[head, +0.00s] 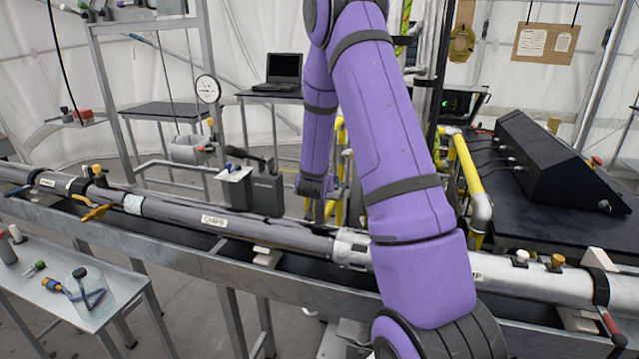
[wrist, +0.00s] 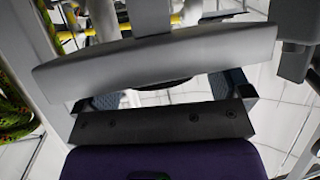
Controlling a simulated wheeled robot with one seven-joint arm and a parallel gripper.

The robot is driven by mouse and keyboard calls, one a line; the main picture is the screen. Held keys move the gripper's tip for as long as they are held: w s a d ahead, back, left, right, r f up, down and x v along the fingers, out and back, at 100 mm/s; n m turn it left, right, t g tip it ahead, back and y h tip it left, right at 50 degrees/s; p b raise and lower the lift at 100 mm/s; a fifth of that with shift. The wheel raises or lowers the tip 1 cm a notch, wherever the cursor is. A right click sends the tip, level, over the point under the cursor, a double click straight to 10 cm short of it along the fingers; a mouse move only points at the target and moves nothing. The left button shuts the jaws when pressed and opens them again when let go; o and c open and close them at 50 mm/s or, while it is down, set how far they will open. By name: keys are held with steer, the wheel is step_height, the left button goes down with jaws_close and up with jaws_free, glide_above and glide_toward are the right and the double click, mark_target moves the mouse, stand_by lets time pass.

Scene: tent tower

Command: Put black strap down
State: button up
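My gripper (wrist: 165,95) shows in the wrist view as a dark bar with screws and two blue-grey textured parts set wide apart beyond it. A pale grey bar (wrist: 160,58) crosses in front and hides the fingertips. A thin dark edge (wrist: 165,84) shows just under this bar; I cannot tell whether it is the black strap. In the head view my purple arm reaches up and over, and its far end hangs down behind the long pipe (head: 270,229). The gripper is not clear there. I cannot make out a separate black strap.
The pipe runs across the head view on a metal frame. A small metal table (head: 75,290) with a clear jar stands at the lower left. A black console (head: 553,160) sits on a dark table at the right. Yellow pipes (head: 466,165) stand close to my arm. A laptop (head: 279,73) is at the back.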

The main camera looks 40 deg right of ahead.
steer(key=shift+r, duration=0.1)
steer(key=s+a+r+n+t+y, duration=0.15)
steer(key=s+a+r+y, duration=0.35)
steer(key=a+r, duration=0.55)
steer(key=s+a+r+n+g+y, duration=0.1)
steer(key=s+a+r+n+y, duration=0.2)
steer(key=s+a+r, duration=0.75)
steer(key=s+a+r+n+g, duration=0.1)
steer(key=s+a, duration=0.2)
steer(key=s, duration=0.3)
steer(key=s+a+r+n+g+y, duration=0.1)
steer(key=s+a+n, duration=0.1)
steer(key=s, duration=0.4)
steer(key=s+a+r+n+g, duration=0.1)
steer(key=s+a+n+g, duration=0.1)
steer(key=s+a, duration=0.2)
steer(key=s, duration=0.2)
steer(key=shift+s+r+y, duration=0.3)
